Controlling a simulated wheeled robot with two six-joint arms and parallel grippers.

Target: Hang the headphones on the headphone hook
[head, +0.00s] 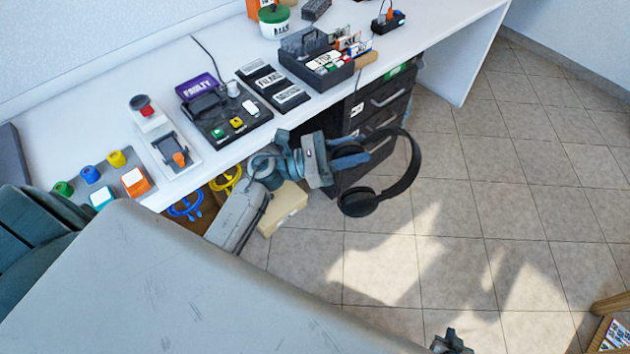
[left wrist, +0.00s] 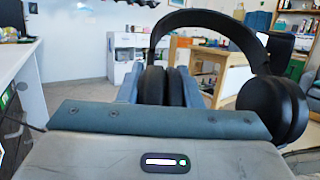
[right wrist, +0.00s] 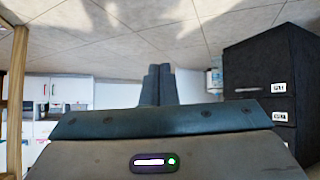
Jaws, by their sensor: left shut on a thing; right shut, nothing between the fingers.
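Black over-ear headphones (head: 412,165) hang in the air in front of the desk, above the tiled floor. My left gripper (head: 352,160) is shut on them at one side. The band arcs out to the right, and one ear cup (head: 358,201) hangs free. In the left wrist view the headphones (left wrist: 240,35) arch from the shut fingers to the free ear cup (left wrist: 275,105) at right. My right gripper (head: 452,343) is at the bottom edge of the head view. Its fingers (right wrist: 158,85) are shut and empty in the right wrist view. I cannot make out a headphone hook.
The white desk (head: 95,110) carries switch boxes, a black tray (head: 315,68) and colored knobs. Blue (head: 187,206) and yellow (head: 228,180) loops show at its front edge. A black drawer unit (head: 385,100) stands under it, behind the headphones.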

